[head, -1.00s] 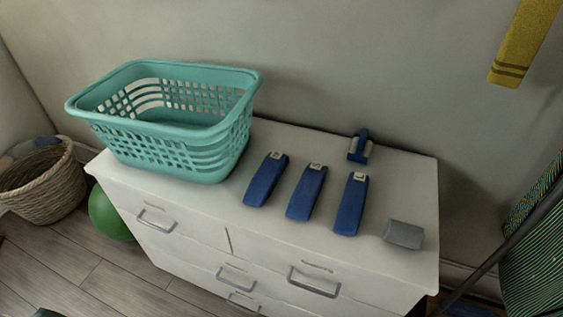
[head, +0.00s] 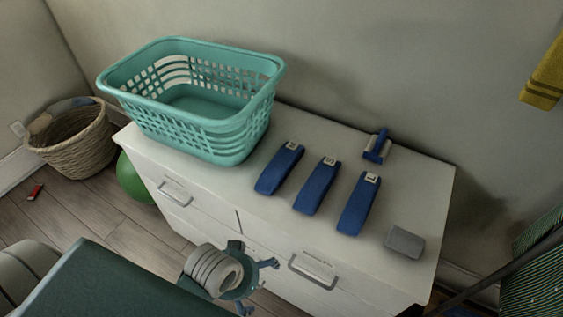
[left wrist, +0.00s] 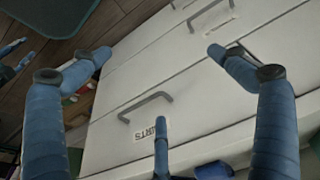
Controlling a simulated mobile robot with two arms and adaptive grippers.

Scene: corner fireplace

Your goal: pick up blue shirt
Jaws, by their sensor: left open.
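Three flat, folded blue shirts with white tags lie side by side on the white dresser top: the left one (head: 279,170), the middle one (head: 316,188) and the right one (head: 357,207). My left gripper (head: 258,283) is open and empty. It is in front of the dresser's drawers, lower than the top and nearer than the shirts. In the left wrist view its spread blue fingers (left wrist: 160,85) face the drawer fronts, with nothing between them; no shirt shows clearly there.
A teal laundry basket (head: 205,135) stands on the left of the dresser (head: 225,190). A blue-and-grey item (head: 377,147) and a grey block (head: 404,242) lie on its right side. Drawer handles (head: 314,272) stick out in front. A wicker basket (head: 75,145) and green ball (head: 133,180) are at left.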

